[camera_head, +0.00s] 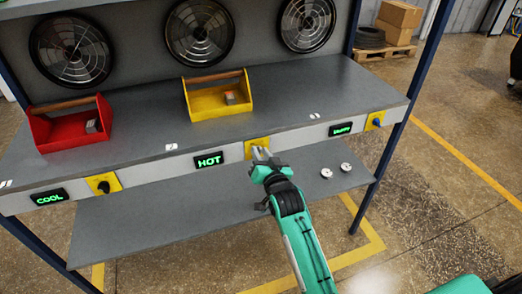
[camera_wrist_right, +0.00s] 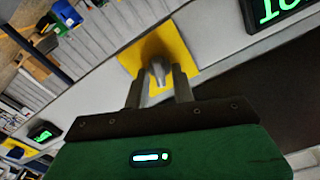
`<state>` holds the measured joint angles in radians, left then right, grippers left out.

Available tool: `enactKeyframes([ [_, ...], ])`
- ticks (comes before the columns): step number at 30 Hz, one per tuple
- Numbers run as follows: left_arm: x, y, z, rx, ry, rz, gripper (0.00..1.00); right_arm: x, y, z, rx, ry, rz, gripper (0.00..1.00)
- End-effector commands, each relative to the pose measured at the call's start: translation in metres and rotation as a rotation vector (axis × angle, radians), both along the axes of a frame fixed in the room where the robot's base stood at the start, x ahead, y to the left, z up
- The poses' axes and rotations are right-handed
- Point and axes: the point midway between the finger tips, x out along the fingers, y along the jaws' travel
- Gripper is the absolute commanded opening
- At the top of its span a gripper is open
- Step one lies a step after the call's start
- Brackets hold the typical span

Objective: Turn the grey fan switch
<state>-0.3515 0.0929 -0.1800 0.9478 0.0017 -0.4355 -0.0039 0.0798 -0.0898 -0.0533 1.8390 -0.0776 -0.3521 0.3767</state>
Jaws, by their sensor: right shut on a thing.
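The grey fan switch (camera_wrist_right: 158,68) sits on a yellow plate (camera_wrist_right: 188,52) on the shelf's front edge. In the head view its yellow plate (camera_head: 250,152) shows right of the HOT display (camera_head: 209,160), with the switch mostly hidden by my fingers. My right gripper (camera_head: 259,154) reaches up to it from below. In the wrist view the right gripper's fingers (camera_wrist_right: 158,82) stand on both sides of the grey knob and are shut on it. My left gripper is not in view.
A black switch (camera_head: 103,186) by the COOL display (camera_head: 48,197) and a blue switch (camera_head: 376,122) sit on the same edge. Red (camera_head: 75,140) and yellow (camera_head: 222,108) toolboxes stand on the shelf before round fans (camera_head: 200,30). Two small round objects (camera_head: 346,167) lie on the lower shelf.

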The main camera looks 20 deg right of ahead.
Motion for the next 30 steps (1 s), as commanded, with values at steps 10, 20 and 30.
enactKeyframes([
  [10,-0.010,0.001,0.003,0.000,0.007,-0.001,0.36,0.000,-0.001,0.001,0.131,0.003,0.000,0.03],
  [20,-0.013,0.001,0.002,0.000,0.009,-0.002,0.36,0.000,-0.001,0.001,0.152,0.003,0.000,0.03],
  [30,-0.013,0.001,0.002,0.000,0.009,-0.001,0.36,0.000,-0.001,0.000,0.151,0.003,0.000,0.32],
])
